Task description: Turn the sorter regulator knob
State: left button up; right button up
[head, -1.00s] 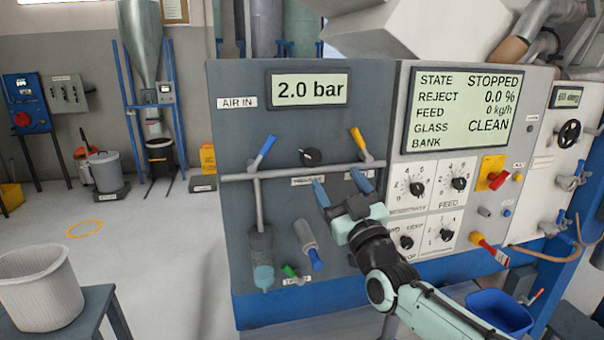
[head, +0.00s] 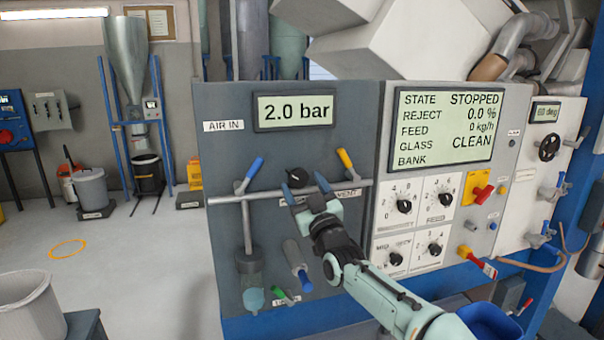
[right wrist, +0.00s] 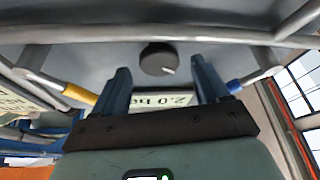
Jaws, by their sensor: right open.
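The regulator knob (head: 297,177) is black and round with a pale pointer mark. It sits on the grey panel just above the horizontal pipe, below the display reading 2.0 bar (head: 294,110). My right gripper (head: 305,186) is open, its two blue fingers just below and to the right of the knob in the head view. In the right wrist view the knob (right wrist: 158,60) shows beyond and between the fingertips (right wrist: 160,75), apart from them. The gripper holds nothing. My left gripper is in no view.
A grey pipe (head: 224,199) runs across the panel close to the knob. A blue-handled valve (head: 254,169) stands left of it and a yellow-handled valve (head: 345,160) right. The control panel with white dials (head: 404,206) and a state display (head: 446,128) lies further right.

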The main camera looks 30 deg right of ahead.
jog(key=shift+x, duration=0.8)
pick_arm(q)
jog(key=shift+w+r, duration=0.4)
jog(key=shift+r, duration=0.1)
pick_arm(e)
jog(key=shift+s, duration=0.1)
jog(key=shift+c, duration=1.3)
jog(key=c, duration=0.8)
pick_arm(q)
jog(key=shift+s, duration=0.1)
pick_arm(e)
jog(key=shift+o, duration=0.2)
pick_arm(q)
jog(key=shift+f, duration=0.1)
